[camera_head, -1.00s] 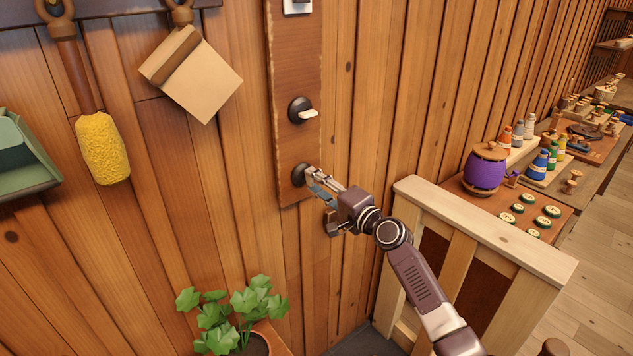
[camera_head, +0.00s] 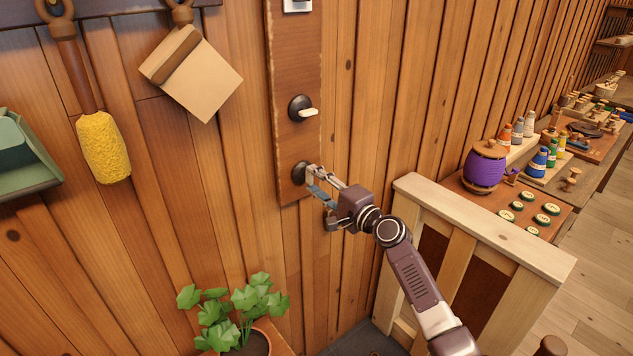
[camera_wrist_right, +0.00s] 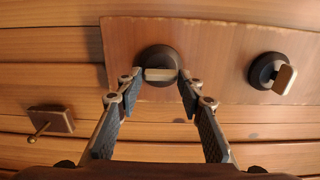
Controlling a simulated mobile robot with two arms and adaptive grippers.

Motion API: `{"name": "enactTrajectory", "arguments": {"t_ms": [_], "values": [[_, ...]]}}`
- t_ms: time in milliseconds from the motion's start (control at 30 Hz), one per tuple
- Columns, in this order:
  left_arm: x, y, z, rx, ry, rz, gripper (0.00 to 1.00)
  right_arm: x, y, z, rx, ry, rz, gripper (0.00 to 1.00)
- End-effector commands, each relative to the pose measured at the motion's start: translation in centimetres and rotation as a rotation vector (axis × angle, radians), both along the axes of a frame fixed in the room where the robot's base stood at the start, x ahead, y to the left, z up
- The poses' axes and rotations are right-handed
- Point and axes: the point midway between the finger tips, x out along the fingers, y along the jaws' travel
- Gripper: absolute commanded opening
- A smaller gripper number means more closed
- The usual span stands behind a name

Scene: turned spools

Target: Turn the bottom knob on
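The bottom knob (camera_head: 301,174) is a dark round base low on a reddish-brown wall board (camera_head: 291,65). In the right wrist view the knob (camera_wrist_right: 160,58) has a pale lever (camera_wrist_right: 161,74) lying level across the picture. My right gripper (camera_head: 311,181) is at this knob, and its lever is mostly hidden in the head view. In the wrist view the fingertips of my right gripper (camera_wrist_right: 160,78) stand on either side of the lever, apart, with narrow gaps showing. A similar knob (camera_head: 302,109) with a pale lever sits above. My left gripper is not in view.
A pale wooden partition (camera_head: 485,230) stands right of the board, close to my right arm. A potted plant (camera_head: 235,312) is below. A wooden peg block (camera_wrist_right: 50,121) shows in the wrist view.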

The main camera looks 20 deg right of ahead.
Motion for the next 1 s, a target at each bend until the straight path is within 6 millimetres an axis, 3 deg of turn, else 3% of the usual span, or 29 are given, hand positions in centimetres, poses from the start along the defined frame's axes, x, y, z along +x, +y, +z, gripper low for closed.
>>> {"name": "enactTrajectory", "arguments": {"t_ms": [100,533,1000], "values": [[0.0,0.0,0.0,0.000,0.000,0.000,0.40,0.0,0.0,0.0,-0.001,0.000,0.000,0.49],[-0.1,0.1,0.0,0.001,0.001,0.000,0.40,-0.9,-0.4,0.0,-0.002,-0.002,-0.001,0.49],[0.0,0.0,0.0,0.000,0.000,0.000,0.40,-8.6,-3.1,-0.1,-0.005,0.001,0.000,0.49]]}}
